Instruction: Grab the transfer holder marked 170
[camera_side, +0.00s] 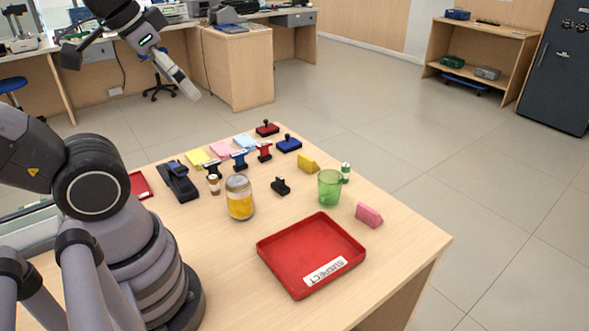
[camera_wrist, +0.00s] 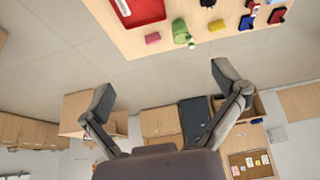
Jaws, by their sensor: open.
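No marking 170 is legible in either view, so I cannot tell which thing is the transfer holder. Small pieces that might be holders are a yellow block (camera_side: 308,163) and a pink block (camera_side: 368,214) on the table. In the wrist view, the pink block (camera_wrist: 152,38) and the yellow block (camera_wrist: 216,26) lie near the top edge. My gripper (camera_side: 130,72) is raised at the upper left of the side view, beyond and above the table. In the wrist view my gripper (camera_wrist: 165,88) has its fingers spread wide with nothing between them.
A red tray (camera_side: 278,249) labelled SUSPECT stands at the table's front. A yellow-filled jar (camera_side: 240,198), a green cup (camera_side: 329,188) and a small black stamp (camera_side: 281,186) stand behind it. Several stamps, ink pads (camera_side: 288,144) and note pads (camera_side: 196,158) crowd the far side.

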